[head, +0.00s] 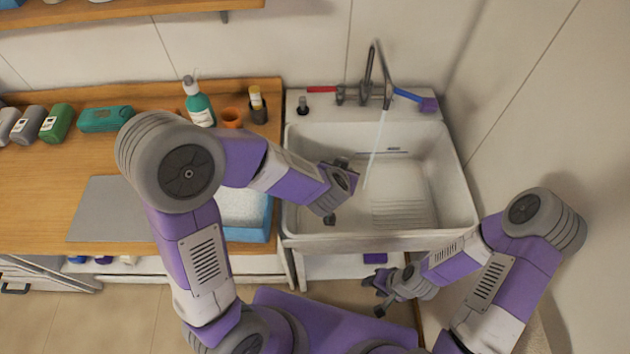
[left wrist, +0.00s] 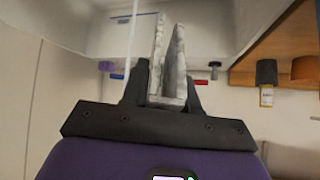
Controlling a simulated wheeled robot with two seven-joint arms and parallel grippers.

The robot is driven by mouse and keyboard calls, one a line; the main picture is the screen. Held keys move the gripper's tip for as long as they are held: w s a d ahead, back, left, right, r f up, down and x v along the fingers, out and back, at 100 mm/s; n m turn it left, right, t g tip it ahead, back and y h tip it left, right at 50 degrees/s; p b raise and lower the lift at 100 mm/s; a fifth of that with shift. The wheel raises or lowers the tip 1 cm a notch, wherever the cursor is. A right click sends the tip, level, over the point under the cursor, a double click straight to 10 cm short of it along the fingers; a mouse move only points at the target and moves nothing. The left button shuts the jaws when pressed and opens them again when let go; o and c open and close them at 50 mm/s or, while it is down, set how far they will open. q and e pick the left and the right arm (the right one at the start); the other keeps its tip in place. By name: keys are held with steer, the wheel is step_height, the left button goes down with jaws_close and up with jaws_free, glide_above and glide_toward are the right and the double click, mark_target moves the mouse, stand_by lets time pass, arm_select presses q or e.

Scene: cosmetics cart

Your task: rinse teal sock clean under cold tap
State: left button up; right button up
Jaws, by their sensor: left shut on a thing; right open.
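The white sink (head: 455,205) is at the right of the head view. The tap (head: 372,75) stands behind it, with a red handle (head: 322,89) and a blue handle (head: 408,95). A thin water stream (head: 376,145) runs down into the basin. My left gripper (head: 333,214) is over the basin's left side, left of the stream. I cannot tell whether this is the sock; no teal cloth shows. My right gripper (head: 374,293) is open and empty, low before the sink.
A blue tub (head: 262,235) with pale contents is left of the sink. A grey mat (head: 108,210) lies on the wooden counter (head: 50,185). A teal bottle (head: 200,108), an orange cup (head: 231,117) and several other containers stand along the back. A wall bounds the right side.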

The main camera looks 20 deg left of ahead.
arm_select(q)
steer(key=d+r+t+b, duration=0.1)
steer(key=d+r+b, duration=0.15)
steer(key=d, duration=0.45)
steer(key=w+f+p, duration=0.1)
steer(key=w+f, duration=0.1)
steer(key=w, duration=1.2)
steer(key=shift+w+a+m, duration=0.15)
steer(key=shift+w+m, duration=0.15)
steer(key=shift+w, duration=0.05)
steer(key=shift+p, duration=0.3)
steer(key=shift+d+p, duration=0.45)
steer(key=shift+d, duration=0.2)
steer(key=shift+a, duration=0.15)
